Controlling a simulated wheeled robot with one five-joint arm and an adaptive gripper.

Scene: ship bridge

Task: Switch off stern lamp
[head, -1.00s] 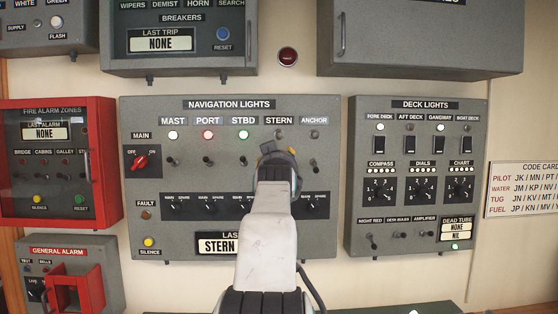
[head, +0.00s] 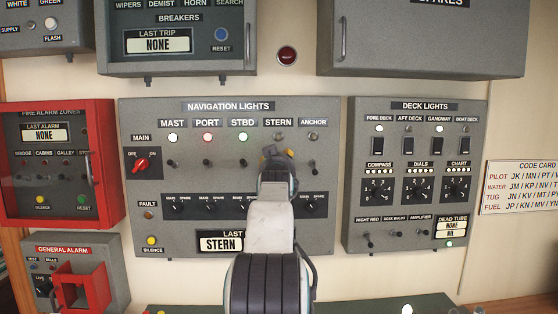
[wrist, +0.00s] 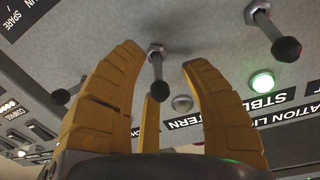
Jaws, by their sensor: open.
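The navigation lights panel (head: 185,225) is on the wall. Its stern lamp (head: 279,137), under the STERN label (head: 278,122), looks grey and unlit; it also shows in the wrist view (wrist: 181,103). My gripper (head: 279,153) is in front of the stern column and hides its switch in the head view. In the wrist view, which is roughly upside down, my gripper's yellow fingers (wrist: 160,85) are open on both sides of the stern toggle (wrist: 156,68). Whether any finger touches the toggle, I cannot tell. The display (head: 220,244) reads STERN, partly hidden by my arm.
The starboard toggle (wrist: 286,48) and its lit green lamp (wrist: 261,82) are close beside my fingers. The anchor toggle (head: 313,164) is to the right in the head view. Mast and port lamps are lit. The red main switch (head: 141,164) is at left, the deck lights panel (head: 416,215) at right.

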